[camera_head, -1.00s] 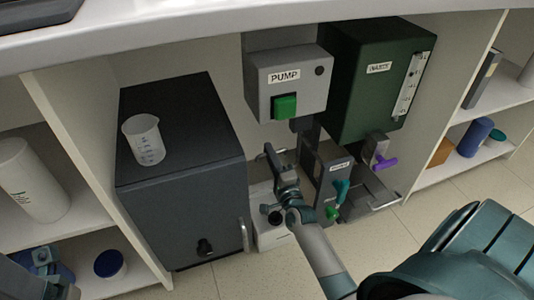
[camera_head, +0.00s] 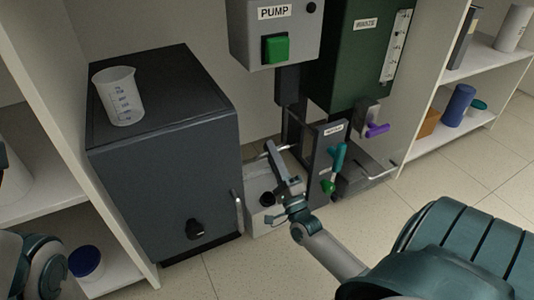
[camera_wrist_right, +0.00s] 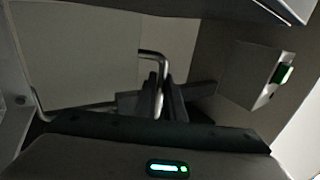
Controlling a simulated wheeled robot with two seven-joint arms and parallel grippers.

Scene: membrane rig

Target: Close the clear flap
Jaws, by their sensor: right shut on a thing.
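My right gripper (camera_head: 275,156) is low in front of the rig, left of the dark labelled panel. It is shut on a thin bent metal handle (camera_wrist_right: 152,56), which runs up between its fingers in the right wrist view. The handle also shows as a pale rod at the fingertips in the head view. The clear flap's pane is hard to make out against the pale background, so I cannot tell how far open it stands. Part of my left arm shows at the lower left; its gripper is out of view.
A grey pump box (camera_head: 288,22) with a green button hangs above my right gripper. A dark green box (camera_head: 350,70) is beside it. Teal (camera_head: 338,157) and purple (camera_head: 377,130) handles are close on the right. A dark cabinet (camera_head: 165,150) with a beaker (camera_head: 120,98) stands left.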

